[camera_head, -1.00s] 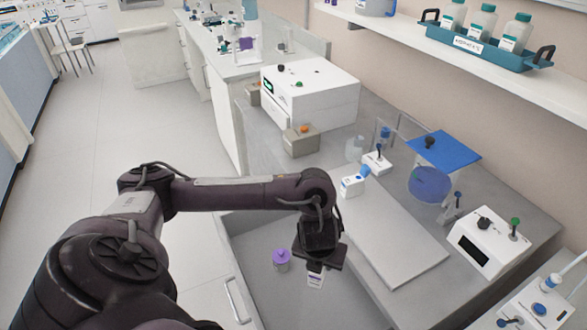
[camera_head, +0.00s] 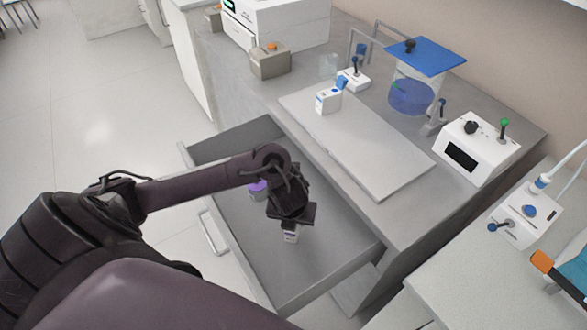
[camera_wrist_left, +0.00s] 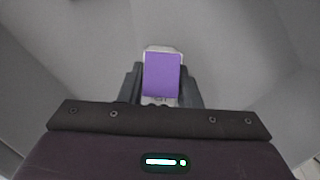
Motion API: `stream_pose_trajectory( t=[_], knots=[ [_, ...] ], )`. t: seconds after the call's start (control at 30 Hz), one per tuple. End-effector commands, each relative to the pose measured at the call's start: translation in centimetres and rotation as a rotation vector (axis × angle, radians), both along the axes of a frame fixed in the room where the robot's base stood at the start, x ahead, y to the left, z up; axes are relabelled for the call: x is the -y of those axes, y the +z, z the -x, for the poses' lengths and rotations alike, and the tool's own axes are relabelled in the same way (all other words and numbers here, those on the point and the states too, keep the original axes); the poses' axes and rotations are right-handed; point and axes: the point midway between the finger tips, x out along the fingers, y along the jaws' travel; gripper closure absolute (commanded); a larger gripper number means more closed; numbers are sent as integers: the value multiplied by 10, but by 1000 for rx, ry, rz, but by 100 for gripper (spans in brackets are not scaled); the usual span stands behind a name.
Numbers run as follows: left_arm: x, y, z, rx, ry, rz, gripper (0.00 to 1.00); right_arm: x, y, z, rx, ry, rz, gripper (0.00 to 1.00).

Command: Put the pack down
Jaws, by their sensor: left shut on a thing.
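My left gripper (camera_head: 290,222) reaches down into an open grey drawer (camera_head: 325,268) and is shut on a small pack. The pack (camera_head: 291,234) shows as a white, labelled end below the fingers in the head view. In the left wrist view the pack (camera_wrist_left: 162,75) has a purple face with a pale rim, between the two dark fingers. The drawer floor lies beneath it; I cannot tell whether the pack touches the floor. My right gripper is not in view.
A purple-capped container (camera_head: 257,190) stands in the drawer, left of my gripper and partly hidden by my arm. The drawer's front right floor is clear.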

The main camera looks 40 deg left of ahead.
Motion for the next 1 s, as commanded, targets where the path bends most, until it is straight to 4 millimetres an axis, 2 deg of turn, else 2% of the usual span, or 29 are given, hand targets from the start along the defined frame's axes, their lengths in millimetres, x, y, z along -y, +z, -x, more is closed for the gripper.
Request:
stream_pose_trajectory(
  t=[0.03, 0.1, 0.2, 0.63, 0.67, 0.8, 1.0],
  knots=[
    [0, -13, 2, -4, 1, -2, 93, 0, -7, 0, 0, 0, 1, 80],
    [0, -24, 2, -4, 1, 0, 93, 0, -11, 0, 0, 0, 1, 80],
    [0, -34, 1, -3, 0, -1, 93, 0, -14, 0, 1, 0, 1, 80],
    [0, -39, 0, -1, -1, 0, 93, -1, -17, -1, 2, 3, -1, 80],
    [0, -38, 1, -1, -1, 0, 67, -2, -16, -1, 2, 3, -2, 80],
    [0, -38, 1, -1, -1, 0, 48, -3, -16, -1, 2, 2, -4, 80],
    [0, -38, 1, -1, -1, 0, 48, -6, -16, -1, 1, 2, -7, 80]
  ],
)
